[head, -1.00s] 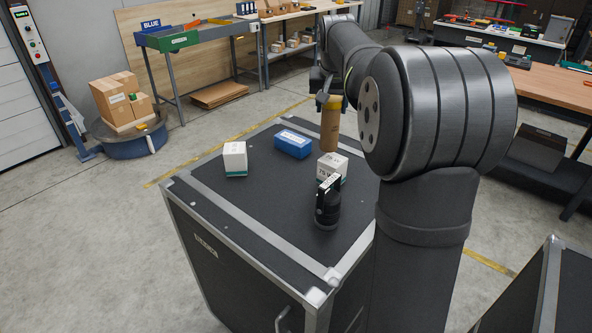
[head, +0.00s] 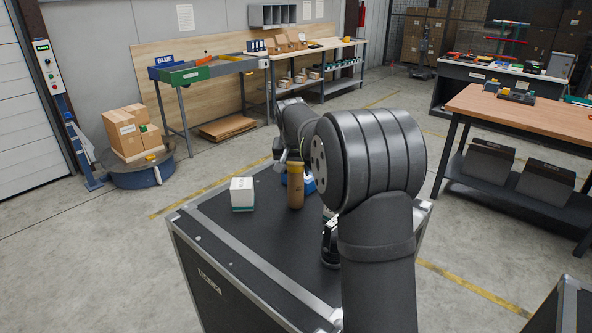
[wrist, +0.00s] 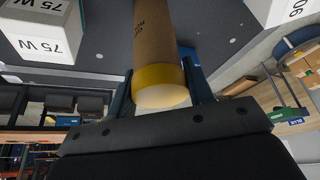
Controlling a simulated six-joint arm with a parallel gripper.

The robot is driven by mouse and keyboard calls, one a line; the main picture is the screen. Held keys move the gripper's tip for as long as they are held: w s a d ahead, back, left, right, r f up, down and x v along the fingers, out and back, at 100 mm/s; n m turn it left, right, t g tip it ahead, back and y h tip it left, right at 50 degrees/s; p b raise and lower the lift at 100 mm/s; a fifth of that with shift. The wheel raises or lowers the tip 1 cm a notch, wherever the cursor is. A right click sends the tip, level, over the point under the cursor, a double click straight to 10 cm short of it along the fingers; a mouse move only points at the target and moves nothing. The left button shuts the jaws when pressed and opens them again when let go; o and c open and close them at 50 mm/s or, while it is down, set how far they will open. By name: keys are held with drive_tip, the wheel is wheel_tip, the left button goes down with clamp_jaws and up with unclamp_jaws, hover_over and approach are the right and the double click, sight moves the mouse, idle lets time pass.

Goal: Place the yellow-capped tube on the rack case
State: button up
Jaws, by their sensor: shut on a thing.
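The brown tube (head: 295,190) with a yellow cap is upright over the top of the black metal-edged rack case (head: 255,235), cap up. It stands between a white box and a blue box in the head view. My gripper (head: 293,168) is shut on its cap end. In the wrist view the yellow cap (wrist: 160,84) sits between my two fingers (wrist: 160,92), and the tube's far end is out of frame. I cannot tell whether the tube's base touches the case top.
A white box (head: 242,194) is left of the tube; a blue box (head: 308,183) is behind it, partly hidden. A black device (head: 329,245) stands to the right, beside my arm. A white box marked 75 W (wrist: 38,38) shows in the wrist view. The case's front left is clear.

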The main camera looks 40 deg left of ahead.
drive_tip(key=shift+f, duration=0.5)
drive_tip(key=o, duration=1.3)
drive_tip(key=v, duration=1.2)
